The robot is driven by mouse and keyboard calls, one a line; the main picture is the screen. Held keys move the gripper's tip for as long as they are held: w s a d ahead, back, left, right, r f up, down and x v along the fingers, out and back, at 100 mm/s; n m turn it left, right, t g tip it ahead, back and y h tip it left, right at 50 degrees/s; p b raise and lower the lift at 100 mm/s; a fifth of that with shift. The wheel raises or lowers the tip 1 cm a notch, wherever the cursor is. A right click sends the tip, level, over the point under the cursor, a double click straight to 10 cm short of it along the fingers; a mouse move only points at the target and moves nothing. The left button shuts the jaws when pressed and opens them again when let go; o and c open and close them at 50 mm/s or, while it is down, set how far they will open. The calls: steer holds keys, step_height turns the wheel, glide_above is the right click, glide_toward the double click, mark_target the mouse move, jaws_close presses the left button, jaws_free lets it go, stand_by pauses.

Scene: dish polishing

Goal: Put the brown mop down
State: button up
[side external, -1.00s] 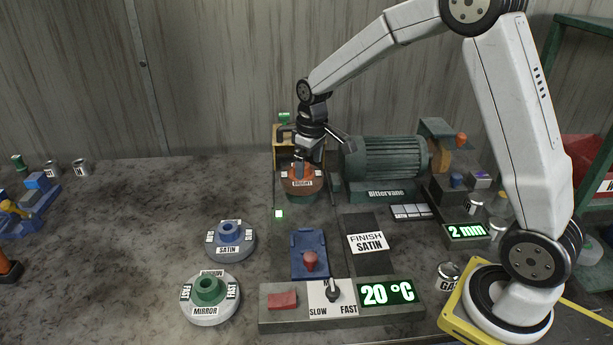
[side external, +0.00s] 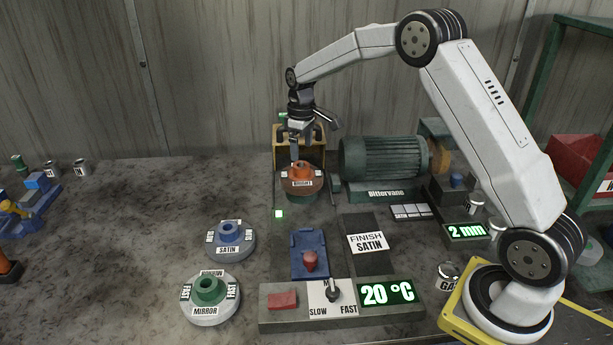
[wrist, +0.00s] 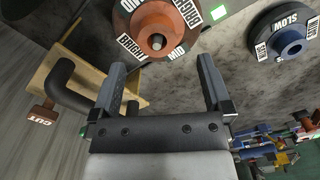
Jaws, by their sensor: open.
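The brown mop (side external: 301,184) is a round wheel with an orange-brown hub and white labels, one reading BRIGHT. It sits level on a dark green base in front of the wooden box, left of the motor. It also shows at the top of the wrist view (wrist: 157,32). My gripper (side external: 298,152) is open and empty just above the mop's hub, pointing down. In the wrist view, its two fingers (wrist: 162,70) are spread apart with nothing between them. The mop's underside is hidden.
A blue-hubbed SATIN mop (side external: 230,241) and a green-hubbed MIRROR mop (side external: 209,299) lie front left. The green motor (side external: 383,158) stands to the right. A wooden box (side external: 314,140) stands behind. A control panel (side external: 340,306) is in front.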

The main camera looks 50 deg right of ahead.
mark_target(303, 162)
steer(key=shift+f, duration=0.85)
steer(key=shift+d+f, duration=0.2)
steer(key=shift+f, duration=2.35)
jaws_close()
